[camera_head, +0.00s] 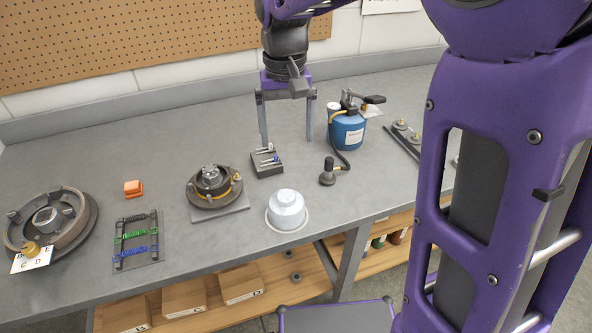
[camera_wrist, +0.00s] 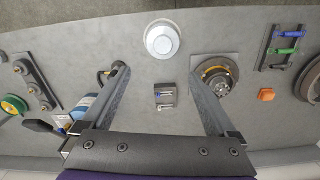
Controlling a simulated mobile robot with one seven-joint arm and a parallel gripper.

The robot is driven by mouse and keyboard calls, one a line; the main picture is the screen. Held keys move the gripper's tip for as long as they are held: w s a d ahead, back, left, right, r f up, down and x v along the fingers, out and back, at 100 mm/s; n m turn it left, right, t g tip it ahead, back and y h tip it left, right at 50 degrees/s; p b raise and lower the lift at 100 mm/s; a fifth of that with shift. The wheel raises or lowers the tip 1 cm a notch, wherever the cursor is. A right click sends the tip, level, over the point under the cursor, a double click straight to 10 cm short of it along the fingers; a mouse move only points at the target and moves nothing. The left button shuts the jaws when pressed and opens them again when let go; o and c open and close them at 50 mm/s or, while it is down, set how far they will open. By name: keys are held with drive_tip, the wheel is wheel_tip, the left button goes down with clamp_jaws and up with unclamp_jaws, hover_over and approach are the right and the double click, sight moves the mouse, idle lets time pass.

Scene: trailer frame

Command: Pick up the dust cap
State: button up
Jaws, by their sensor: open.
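The dust cap (camera_head: 287,209) is a pale silver dome with a wider rim. It sits on the grey bench near its front edge, and no other thing touches it. It also shows at the top middle of the wrist view (camera_wrist: 162,40). My gripper (camera_head: 287,143) hangs above the bench behind the cap, fingers pointing down. Its two fingers are spread wide and empty. In the wrist view the gap between the fingertips (camera_wrist: 158,74) lies below the cap in the picture, and the cap is apart from both fingers.
A small dark block with pins (camera_head: 266,162) stands on the bench below my gripper. A blue canister with a hose (camera_head: 347,133) is right of it. A hub on a plate (camera_head: 214,186) is left of the cap. A pegboard wall (camera_head: 130,40) rises behind.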

drive_tip(key=b, duration=0.1)
hover_over(286, 196)
drive_tip(key=f, duration=1.2)
drive_tip(key=shift+d+f, duration=0.1)
drive_tip(key=shift+d, duration=0.1)
drive_tip(key=f+b, duration=0.1)
drive_tip(key=f, duration=0.4)
drive_tip(key=shift+a, duration=0.2)
clamp_jaws()
